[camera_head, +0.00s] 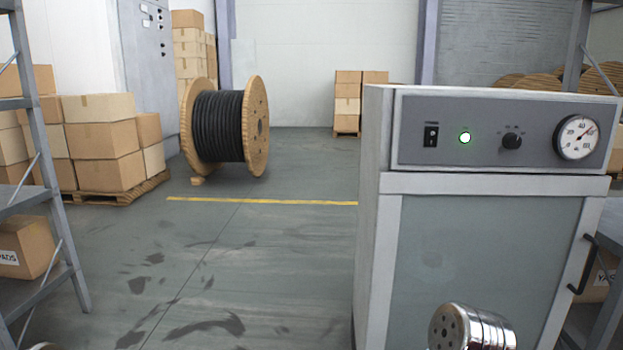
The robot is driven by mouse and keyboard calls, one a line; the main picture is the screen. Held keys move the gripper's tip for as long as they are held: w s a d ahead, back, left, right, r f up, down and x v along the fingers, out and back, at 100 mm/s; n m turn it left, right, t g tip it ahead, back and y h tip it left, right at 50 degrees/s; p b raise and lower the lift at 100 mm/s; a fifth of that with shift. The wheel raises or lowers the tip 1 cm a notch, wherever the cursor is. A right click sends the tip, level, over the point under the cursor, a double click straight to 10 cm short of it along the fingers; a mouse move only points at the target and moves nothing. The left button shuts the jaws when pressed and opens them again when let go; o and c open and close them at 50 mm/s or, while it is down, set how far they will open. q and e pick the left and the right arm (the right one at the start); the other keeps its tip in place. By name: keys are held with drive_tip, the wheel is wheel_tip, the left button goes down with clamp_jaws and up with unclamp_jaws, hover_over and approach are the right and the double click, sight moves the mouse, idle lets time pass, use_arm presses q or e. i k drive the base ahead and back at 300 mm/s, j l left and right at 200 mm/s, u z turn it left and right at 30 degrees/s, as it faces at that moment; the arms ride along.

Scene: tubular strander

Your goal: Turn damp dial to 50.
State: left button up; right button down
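A grey control panel (470,107) tops the cabinet at the right. On it is a small black round knob (511,141) with tiny marks around it, too small to read. No label naming a damp dial is readable. To the right of the knob is a white round gauge (577,137) with a needle pointing to the upper right; its exact reading is unclear. A green lamp (465,137) is lit and a black rocker switch (430,134) sits at the left. Neither gripper shows, and nothing touches the knob.
The cabinet's door (480,260) has a black handle (583,264). A shiny metal cylinder with holes shows at the bottom, possibly part of me. A cable reel (217,126) and stacked boxes (105,145) stand at the left. The middle floor is clear.

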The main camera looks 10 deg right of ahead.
sight(511, 141)
drive_tip(key=z, duration=1.4)
